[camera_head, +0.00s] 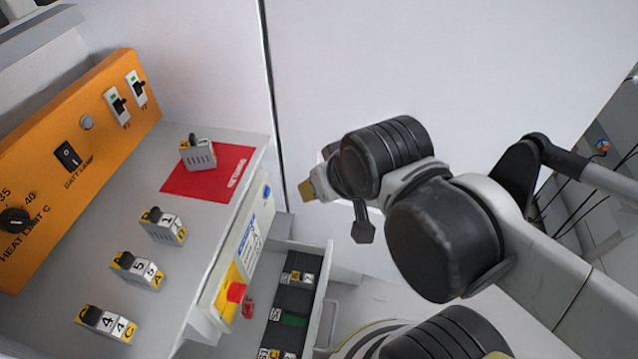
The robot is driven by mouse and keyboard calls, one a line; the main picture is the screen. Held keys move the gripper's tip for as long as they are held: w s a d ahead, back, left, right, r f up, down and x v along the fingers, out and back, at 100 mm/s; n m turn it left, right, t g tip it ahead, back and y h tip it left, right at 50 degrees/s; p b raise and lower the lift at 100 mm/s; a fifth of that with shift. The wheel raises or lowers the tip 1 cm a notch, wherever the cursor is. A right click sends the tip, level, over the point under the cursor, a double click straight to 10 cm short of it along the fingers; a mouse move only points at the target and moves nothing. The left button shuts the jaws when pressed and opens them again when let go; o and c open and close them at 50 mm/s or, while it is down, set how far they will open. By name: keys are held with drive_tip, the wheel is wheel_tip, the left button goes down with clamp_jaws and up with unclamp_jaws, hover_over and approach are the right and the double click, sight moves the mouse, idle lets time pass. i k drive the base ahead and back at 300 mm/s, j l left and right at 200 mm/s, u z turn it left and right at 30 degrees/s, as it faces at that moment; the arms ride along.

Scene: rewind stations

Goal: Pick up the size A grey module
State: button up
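Several small grey modules with black tops stand on the grey worktop (120,225). One (199,156) sits on a red mat (222,178). My gripper (335,210) is in the air right of the worktop, apart from every module. Its fingers look spread, with nothing visible between them.
An orange panel (75,155) with switches and a heat knob stands behind the worktop. Below, an open drawer (318,310) with dark slots juts out. A pale wall (450,60) stands behind my arm.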

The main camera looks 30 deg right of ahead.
sight(141, 272)
drive_tip(key=u, duration=1.4)
